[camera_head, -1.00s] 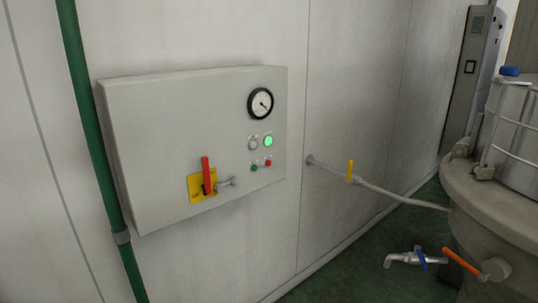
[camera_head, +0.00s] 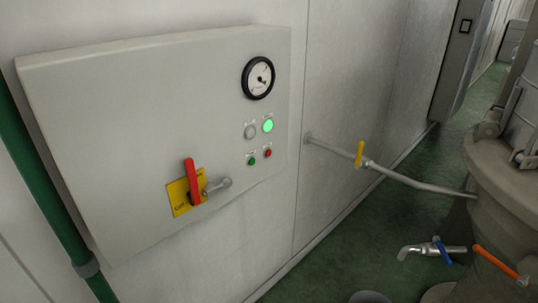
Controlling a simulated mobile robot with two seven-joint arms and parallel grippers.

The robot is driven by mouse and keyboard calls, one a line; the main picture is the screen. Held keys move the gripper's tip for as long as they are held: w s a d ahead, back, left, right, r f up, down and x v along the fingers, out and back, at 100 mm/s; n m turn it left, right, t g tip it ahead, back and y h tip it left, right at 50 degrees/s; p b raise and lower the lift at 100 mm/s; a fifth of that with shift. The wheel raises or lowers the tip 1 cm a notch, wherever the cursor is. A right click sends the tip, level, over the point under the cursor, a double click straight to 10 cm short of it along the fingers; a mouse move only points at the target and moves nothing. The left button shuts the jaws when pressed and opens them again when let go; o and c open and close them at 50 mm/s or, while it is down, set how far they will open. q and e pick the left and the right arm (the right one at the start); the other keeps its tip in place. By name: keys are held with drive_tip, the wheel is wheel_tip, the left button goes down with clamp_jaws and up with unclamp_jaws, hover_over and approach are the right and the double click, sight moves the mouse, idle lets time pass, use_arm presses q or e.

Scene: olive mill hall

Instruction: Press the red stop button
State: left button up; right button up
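The red stop button (camera_head: 268,153) is a small round button low on the right side of a grey control box (camera_head: 120,120) on the wall. A green button (camera_head: 252,161) sits just left of it. Above them are a lit green lamp (camera_head: 268,126) and an unlit pale lamp (camera_head: 250,132). A round gauge (camera_head: 258,78) is at the upper right of the box. A red rotary handle (camera_head: 192,182) on a yellow plate is lower left, with a grey lever handle (camera_head: 218,186) beside it. Neither of my grippers is in view.
A green pipe (camera_head: 38,180) runs down the wall at left. A thin pipe with a yellow valve handle (camera_head: 360,153) leads from the wall to a metal vessel (camera_head: 505,190) at right. A tap (camera_head: 432,250) juts out low. Green floor (camera_head: 340,250) shows between.

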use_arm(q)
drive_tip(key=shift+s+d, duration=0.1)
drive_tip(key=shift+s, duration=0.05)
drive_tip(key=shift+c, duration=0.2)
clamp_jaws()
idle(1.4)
